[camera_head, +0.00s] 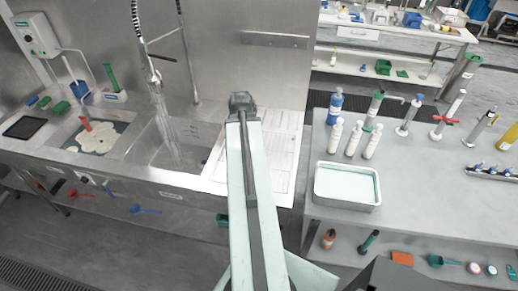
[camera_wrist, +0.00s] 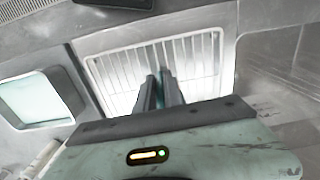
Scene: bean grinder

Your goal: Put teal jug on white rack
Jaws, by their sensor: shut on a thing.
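The white rack (camera_head: 282,150) lies on the steel counter right of the sink, partly covered by my arm. In the wrist view the white rack (camera_wrist: 113,72) is a wire grid with a raised rim, and no object shows standing on it. My gripper (camera_wrist: 161,80) is over the rack, its two dark fingers close together. It is shut on a narrow dark teal thing (camera_wrist: 163,73) between the fingertips, which fits the teal jug. Most of the jug is hidden by the fingers, and its tilt and height above the rack cannot be told.
The sink (camera_head: 178,145) with running water is left of the rack. A white tray (camera_head: 347,201) stands on the bench to the right, near several bottles (camera_head: 354,138). A tall tap (camera_head: 155,77) rises behind the sink. A steel wall closes off the back.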

